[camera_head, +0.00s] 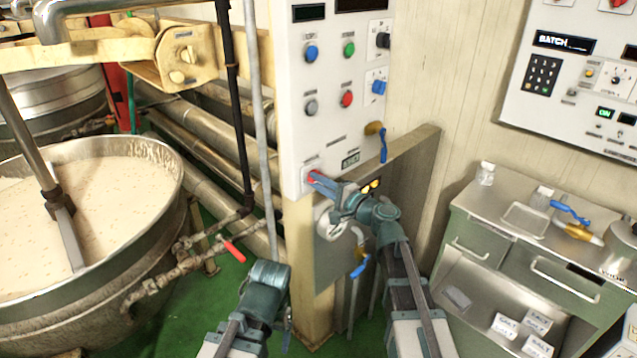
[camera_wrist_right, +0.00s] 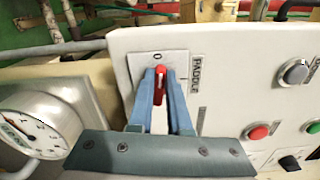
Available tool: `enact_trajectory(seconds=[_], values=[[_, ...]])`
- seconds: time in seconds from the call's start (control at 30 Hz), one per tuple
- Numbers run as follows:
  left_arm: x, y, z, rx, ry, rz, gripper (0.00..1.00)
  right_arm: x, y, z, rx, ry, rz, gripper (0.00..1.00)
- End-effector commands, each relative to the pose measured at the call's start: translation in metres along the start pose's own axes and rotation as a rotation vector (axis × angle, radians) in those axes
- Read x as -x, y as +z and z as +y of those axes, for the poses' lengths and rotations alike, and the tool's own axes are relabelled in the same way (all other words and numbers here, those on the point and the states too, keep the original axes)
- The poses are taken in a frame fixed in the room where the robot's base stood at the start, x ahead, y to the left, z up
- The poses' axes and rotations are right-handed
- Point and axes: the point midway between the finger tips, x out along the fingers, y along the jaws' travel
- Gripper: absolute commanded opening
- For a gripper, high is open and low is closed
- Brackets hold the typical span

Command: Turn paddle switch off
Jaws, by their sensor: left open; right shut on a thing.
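The paddle switch (camera_head: 311,179) is a small red lever on a white plate at the lower left corner of the white control panel. In the right wrist view the red lever (camera_wrist_right: 161,72) stands just below a "0" mark, beside the PADDLE label. My right gripper (camera_head: 320,182) is shut on the lever, with its blue fingers (camera_wrist_right: 161,84) on either side of it. The fingers hide the lower part of the lever. My left gripper (camera_head: 287,322) is low in front of the panel's post, away from the switch. It is open, its fingers mostly hidden by its wrist.
The control panel (camera_head: 330,120) carries several buttons and knobs above the switch. A round gauge (camera_wrist_right: 32,135) is close by the right gripper. A kettle of pale mix (camera_head: 90,220) stands at left, with a red-handled valve (camera_head: 233,251). A metal cabinet (camera_head: 490,225) stands at right.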

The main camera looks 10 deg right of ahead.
Motion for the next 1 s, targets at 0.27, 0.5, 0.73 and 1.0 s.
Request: enact_trajectory(seconds=[0.27,0.5,0.73,1.0], values=[[-0.0021,-0.0001,0.0002,0.0,0.0,0.0,0.81,0.0007,0.0008,0.0028,0.123,0.002,-0.001,0.0],[-0.0025,-0.0001,0.0002,0.0,0.0,0.0,0.81,0.0007,0.0008,0.0032,0.166,0.003,-0.001,0.0],[-0.0025,-0.0002,0.0002,0.0,0.0,0.0,0.81,0.0008,0.0009,0.0034,0.173,0.003,-0.002,0.0],[-0.0025,-0.0002,0.0002,0.0,0.0,0.0,0.81,0.0008,0.001,0.0034,0.172,0.003,-0.002,0.29]])
